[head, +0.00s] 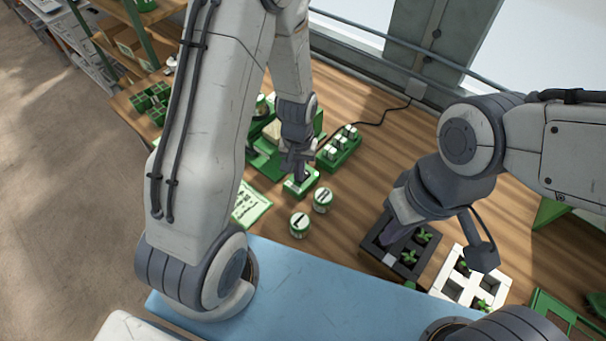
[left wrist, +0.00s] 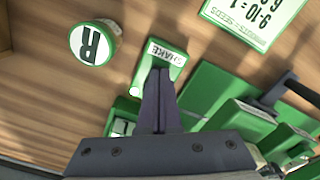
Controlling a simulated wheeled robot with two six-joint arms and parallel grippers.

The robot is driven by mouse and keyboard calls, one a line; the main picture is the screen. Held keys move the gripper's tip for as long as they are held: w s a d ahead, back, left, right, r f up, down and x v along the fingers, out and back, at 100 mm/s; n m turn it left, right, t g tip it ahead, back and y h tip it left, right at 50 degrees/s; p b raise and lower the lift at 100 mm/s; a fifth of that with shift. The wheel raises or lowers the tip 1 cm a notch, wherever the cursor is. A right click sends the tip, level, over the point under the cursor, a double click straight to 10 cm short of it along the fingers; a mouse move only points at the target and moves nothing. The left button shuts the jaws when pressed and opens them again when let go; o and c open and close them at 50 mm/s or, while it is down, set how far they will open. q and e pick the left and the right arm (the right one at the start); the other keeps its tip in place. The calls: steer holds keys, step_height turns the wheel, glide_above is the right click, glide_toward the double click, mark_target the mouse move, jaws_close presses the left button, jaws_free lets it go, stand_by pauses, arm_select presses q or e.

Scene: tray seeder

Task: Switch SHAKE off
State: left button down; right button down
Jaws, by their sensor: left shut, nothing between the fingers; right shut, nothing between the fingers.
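My right gripper (head: 391,246) is shut and empty over the dark seedling tray.
Two round white-and-green tins (head: 299,225) (head: 322,200) stand near the box. A green block with several white knobs (head: 340,148) is behind it. A printed card (head: 250,206) lies at left. The dark tray (head: 408,271) and a white tray (head: 440,286) hold seedlings at right.

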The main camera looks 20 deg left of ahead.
arm_select(q)
step_height(320, 180, up, 7)
steer(key=p, duration=0.6)
steer(key=shift+f, duration=0.1)
stand_by(0.3)
stand_by(0.3)
steer(key=s+d+r+m+b, duration=0.2)
steer(key=s+d+r+m, duration=0.25)
steer(key=d+r, duration=0.4)
steer(key=s+d+r+m+b, duration=0.1)
steer(key=s+d+r+m, duration=0.1)
steer(key=s, duration=0.5)
steer(key=s+d+r+m+h+b, duration=0.1)
steer(key=s+d+r+m, duration=0.1)
steer(key=s, duration=0.4)
step_height(320, 180, up, 2)
steer(key=shift+s+m, duration=0.35)
steer(key=shift+m, duration=0.1)
